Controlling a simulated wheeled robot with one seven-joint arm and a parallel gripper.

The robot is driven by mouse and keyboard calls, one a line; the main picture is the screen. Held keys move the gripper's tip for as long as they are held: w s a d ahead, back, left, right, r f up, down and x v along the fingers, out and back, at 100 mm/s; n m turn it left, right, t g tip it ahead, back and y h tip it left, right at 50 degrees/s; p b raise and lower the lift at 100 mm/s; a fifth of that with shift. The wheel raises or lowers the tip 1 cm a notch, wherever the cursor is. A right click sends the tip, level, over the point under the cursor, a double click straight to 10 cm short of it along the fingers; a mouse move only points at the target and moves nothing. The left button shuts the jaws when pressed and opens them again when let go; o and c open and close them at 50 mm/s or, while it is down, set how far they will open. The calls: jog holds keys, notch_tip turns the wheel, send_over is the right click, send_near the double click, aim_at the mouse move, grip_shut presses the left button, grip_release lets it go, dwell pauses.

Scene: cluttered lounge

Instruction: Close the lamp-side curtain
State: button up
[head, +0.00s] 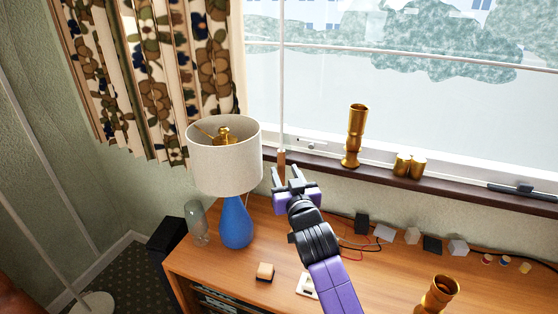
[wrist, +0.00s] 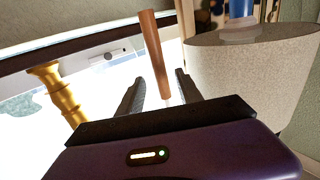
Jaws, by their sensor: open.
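The patterned curtain (head: 160,70) hangs bunched at the left of the window, behind the lamp (head: 225,160). A thin white pull rod (head: 282,80) hangs in front of the glass and ends in a wooden handle (head: 281,160). My gripper (head: 286,174) is open, close to the lower end of this handle. In the wrist view, the wooden handle (wrist: 151,50) shows between the two open fingers (wrist: 160,85), and I see no finger closed on it. The lamp shade (wrist: 255,75) is close to the right finger there.
A glass vase (head: 197,222), small blocks (head: 411,235) and cables lie around the wooden desk (head: 235,275). Another gold vase (head: 438,295) stands at front right.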

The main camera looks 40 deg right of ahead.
jog(key=p+x, duration=0.1)
jog(key=x, duration=0.6)
jog(key=shift+w, duration=0.25)
grip_shut()
dwell(1.2)
